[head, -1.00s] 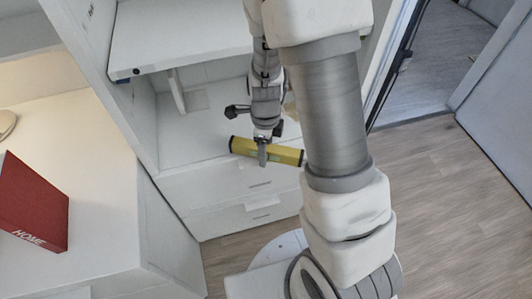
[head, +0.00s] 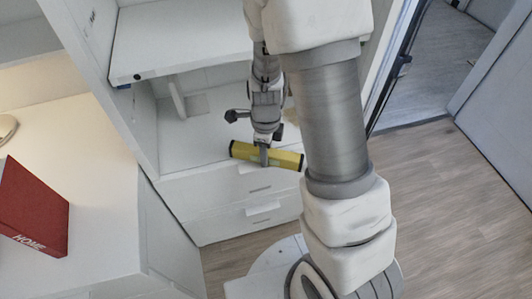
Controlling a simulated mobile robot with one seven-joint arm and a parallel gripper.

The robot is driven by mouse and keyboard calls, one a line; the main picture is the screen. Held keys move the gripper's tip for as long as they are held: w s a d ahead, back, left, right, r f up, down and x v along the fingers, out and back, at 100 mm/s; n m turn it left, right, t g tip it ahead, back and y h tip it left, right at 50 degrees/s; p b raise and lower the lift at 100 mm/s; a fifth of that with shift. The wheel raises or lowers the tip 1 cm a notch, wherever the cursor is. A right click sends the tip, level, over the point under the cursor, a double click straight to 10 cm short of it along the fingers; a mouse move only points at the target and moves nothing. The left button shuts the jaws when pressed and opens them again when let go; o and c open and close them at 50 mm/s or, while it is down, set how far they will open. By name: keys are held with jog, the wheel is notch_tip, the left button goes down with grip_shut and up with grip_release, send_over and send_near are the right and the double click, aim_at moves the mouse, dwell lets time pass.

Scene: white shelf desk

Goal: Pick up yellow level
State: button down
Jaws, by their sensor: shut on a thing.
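The yellow level (head: 243,150) is a yellow bar with black ends. It lies across my gripper (head: 264,158), in front of the white shelf desk's open compartment and above its drawers. My gripper points down and is shut on the level near its middle. My arm hides the area close to the level's right end. Whether the level touches the shelf edge below it is hard to tell.
The white shelf desk (head: 182,185) has an upper shelf board (head: 180,40) above the compartment and drawers (head: 250,220) below. A red book (head: 30,208) stands on the white desktop (head: 75,140) at left. Open wooden floor (head: 450,200) lies at right.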

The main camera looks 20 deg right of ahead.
notch_tip(320, 180, up, 5)
jog(key=p, duration=0.2)
jog(key=shift+d+f+p, duration=0.1)
jog(key=shift+p, duration=0.2)
jog(key=s+d+r+p, duration=0.2)
jog(key=s+d+r, duration=0.2)
jog(key=d, duration=0.6)
notch_tip(320, 180, up, 2)
jog(key=shift+s+d+r+p, duration=0.1)
jog(key=shift+s+d+p, duration=0.1)
jog(key=shift+d+p, duration=0.15)
